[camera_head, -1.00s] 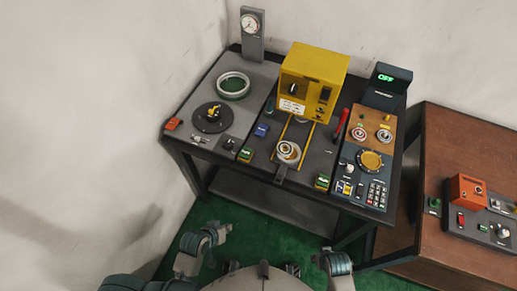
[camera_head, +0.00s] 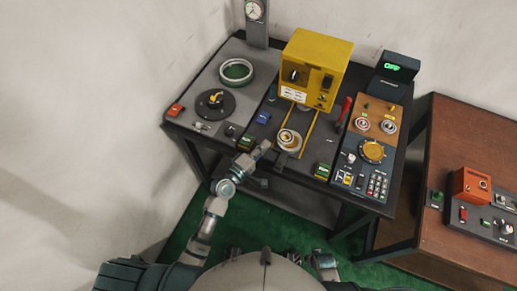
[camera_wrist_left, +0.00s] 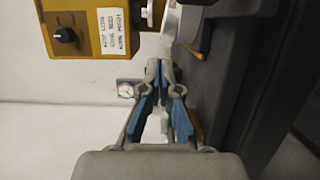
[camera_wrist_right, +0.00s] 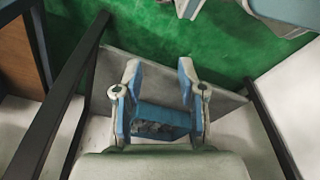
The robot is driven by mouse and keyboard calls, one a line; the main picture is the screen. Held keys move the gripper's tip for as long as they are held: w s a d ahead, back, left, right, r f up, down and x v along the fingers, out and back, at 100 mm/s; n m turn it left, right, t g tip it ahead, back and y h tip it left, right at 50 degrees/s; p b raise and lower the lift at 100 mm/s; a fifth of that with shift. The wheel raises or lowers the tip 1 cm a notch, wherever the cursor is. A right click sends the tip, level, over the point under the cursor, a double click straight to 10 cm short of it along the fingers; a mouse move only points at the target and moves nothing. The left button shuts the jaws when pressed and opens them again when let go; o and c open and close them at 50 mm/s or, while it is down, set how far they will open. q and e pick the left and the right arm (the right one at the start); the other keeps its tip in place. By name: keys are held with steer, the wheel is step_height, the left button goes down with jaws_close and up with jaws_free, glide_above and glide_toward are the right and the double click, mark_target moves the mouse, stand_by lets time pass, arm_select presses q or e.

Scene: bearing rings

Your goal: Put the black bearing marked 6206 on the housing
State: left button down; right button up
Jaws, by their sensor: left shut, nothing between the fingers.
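A silver round piece with rings (camera_head: 289,139) sits on a carriage between yellow rails, in front of the yellow press; it may be the housing. Two ring-shaped pieces, one on the left (camera_head: 362,125) and one on the right (camera_head: 388,126), sit on the brown panel. I cannot read a 6206 mark on anything. My left gripper (camera_head: 263,147) is shut and empty at the table's front edge, just left of the silver piece. Its fingertips meet in the left wrist view (camera_wrist_left: 161,66). My right gripper (camera_wrist_right: 160,75) is open and empty, low over the floor.
The yellow press (camera_head: 316,68) stands behind the carriage. A large ring (camera_head: 235,72) and a black disc with a yellow part (camera_head: 215,102) are on the left. A red lever (camera_head: 345,110) and a keypad (camera_head: 377,185) are on the right. A brown table (camera_head: 470,130) stands farther right.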

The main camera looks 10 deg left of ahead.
mark_target(278, 137)
arm_select(q)
steer(key=x, duration=0.4)
steer(key=shift+w+a+f, duration=0.1)
steer(key=shift+w+a, duration=0.15)
steer(key=shift+a, duration=0.15)
steer(key=shift+w+a, duration=0.2)
steer(key=shift+w, duration=0.05)
steer(key=shift+w+a, duration=0.1)
steer(key=shift+w, duration=0.15)
steer(key=shift+d, duration=0.75)
steer(key=shift+s+d+p, duration=0.2)
steer(key=shift+d, duration=0.4)
steer(key=shift+s+d+p, duration=0.2)
steer(key=shift+d, duration=0.45)
steer(key=shift+s, duration=0.1)
steer(key=shift+a, duration=0.45)
arm_select(e)
steer(key=shift+s+a+f, duration=0.45)
steer(key=shift+a+f, duration=0.15)
steer(key=shift+f, duration=0.05)
